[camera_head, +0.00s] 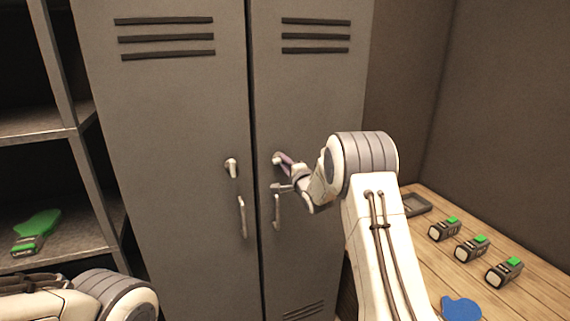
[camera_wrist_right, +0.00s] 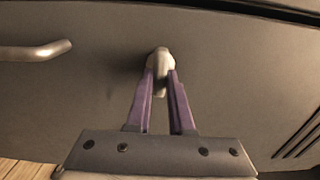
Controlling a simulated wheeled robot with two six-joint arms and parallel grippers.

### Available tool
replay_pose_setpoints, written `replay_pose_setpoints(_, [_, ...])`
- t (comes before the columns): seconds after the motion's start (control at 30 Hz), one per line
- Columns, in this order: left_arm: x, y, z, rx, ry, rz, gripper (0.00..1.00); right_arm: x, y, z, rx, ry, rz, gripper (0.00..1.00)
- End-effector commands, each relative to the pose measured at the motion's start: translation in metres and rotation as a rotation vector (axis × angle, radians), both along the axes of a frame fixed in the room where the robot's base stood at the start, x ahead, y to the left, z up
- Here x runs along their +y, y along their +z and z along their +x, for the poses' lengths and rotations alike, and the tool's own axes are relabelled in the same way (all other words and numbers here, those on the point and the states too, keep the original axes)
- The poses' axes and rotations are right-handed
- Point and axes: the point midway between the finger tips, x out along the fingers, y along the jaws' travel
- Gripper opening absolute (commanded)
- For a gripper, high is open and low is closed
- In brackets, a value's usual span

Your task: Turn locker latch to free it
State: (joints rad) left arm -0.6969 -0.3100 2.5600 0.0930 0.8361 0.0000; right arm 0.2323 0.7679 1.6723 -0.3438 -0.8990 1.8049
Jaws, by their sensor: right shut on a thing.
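The locker (camera_head: 180,110) is grey with two doors. The left door has a light latch (camera_head: 231,167) above a bar handle (camera_head: 242,216). The right door has a latch (camera_head: 277,158) above its own bar handle (camera_head: 277,212). My right gripper (camera_head: 284,160) is at the right door's latch. In the right wrist view its purple fingers (camera_wrist_right: 161,88) are shut on that latch (camera_wrist_right: 162,56), which shows between and beyond the fingertips. The right door's handle also shows in the wrist view (camera_wrist_right: 35,51), to the left. My left gripper is out of view.
Open shelves (camera_head: 62,240) stand at the left with a green-handled brush (camera_head: 37,230). A wooden table (camera_head: 530,285) at the right holds several dark devices with green tops (camera_head: 472,248), a grey tray (camera_head: 416,205) and a blue flat item (camera_head: 460,309).

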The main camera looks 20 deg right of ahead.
Motion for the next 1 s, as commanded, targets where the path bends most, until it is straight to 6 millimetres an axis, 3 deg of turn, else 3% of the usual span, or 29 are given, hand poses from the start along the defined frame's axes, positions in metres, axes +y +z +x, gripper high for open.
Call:
replay_pose_setpoints(0.17, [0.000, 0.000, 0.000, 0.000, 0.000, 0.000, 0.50, -0.001, 0.000, 0.000, -0.001, -0.004, 0.003, 0.00])
replay_pose_setpoints(0.2, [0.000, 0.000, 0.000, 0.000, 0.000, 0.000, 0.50, -0.002, 0.000, 0.000, -0.001, -0.004, 0.003, 0.32])
replay_pose_setpoints(0.27, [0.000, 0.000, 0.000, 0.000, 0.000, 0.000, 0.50, -0.001, 0.000, 0.000, -0.001, -0.003, 0.003, 0.50])
replay_pose_setpoints(0.67, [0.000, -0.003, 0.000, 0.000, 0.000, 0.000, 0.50, 0.000, -0.001, -0.005, 0.001, -0.001, 0.001, 0.50])
replay_pose_setpoints(1.0, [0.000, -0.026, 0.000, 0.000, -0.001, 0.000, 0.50, -0.003, -0.003, -0.061, -0.001, -0.003, 0.001, 0.50])
